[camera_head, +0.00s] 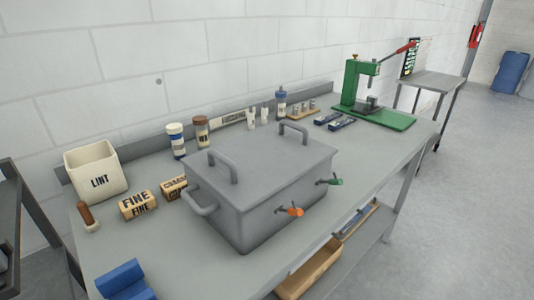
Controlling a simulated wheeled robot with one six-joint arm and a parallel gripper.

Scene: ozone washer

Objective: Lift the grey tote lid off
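The grey tote (255,220) stands upright on the grey workbench, near its middle. Its flat grey lid (262,158) sits on top and covers the opening, so the inside is hidden. The lid has two raised grey handles, one toward the left (224,163) and one toward the back right (294,130). The tote has a side handle (202,208) on its left. An orange-handled tap (294,211) and a green-handled tap (334,181) stick out of its front. My gripper is not in view.
The workbench (185,258) is bare in front left of the tote, apart from a blue object (126,281). A LINT bin (95,170), wooden FINE block (139,204) and bottles (176,140) stand left and behind. A green press (364,95) stands right.

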